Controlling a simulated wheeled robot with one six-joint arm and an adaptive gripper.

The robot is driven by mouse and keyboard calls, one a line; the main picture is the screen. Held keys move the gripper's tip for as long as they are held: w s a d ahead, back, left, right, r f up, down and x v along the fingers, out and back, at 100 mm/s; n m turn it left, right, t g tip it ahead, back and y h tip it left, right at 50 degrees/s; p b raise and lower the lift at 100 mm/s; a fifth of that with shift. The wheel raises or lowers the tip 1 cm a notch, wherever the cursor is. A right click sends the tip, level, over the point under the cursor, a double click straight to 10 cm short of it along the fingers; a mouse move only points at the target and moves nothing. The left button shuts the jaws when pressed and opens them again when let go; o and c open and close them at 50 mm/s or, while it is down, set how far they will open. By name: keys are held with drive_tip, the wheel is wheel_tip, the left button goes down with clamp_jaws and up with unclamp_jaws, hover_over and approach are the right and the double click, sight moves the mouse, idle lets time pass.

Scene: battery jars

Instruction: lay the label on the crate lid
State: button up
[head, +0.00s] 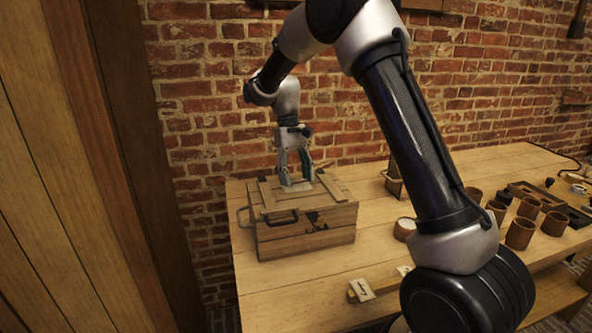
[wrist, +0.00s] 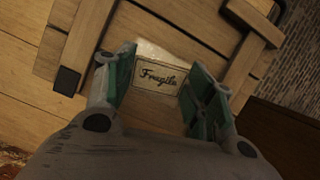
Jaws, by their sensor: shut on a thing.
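The wooden crate (head: 305,240) stands at the left end of the bench, its planked lid (head: 268,213) shut and crossed by two battens. My gripper (head: 297,181) points down over the middle of the lid, between the battens. It is shut on the label (wrist: 157,82), a cream card reading "Fragile" with a dark border. In the wrist view the label sits between the green-padded fingers of my gripper (wrist: 158,85), over the lid planks (wrist: 200,22). The label also shows pale at the fingertips in the head view (head: 298,188). I cannot tell whether it touches the lid.
Several brown jars (head: 520,233) and a dark tray (head: 538,194) stand at the right of the bench. A white-topped jar (head: 404,228) is nearer the crate. A small marked card (head: 361,290) is on a wooden strip in front. A brick wall (head: 215,120) rises behind.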

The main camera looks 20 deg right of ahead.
drive_tip(key=shift+f, duration=0.15)
drive_tip(key=o, duration=0.7)
drive_tip(key=shift+o, duration=0.2)
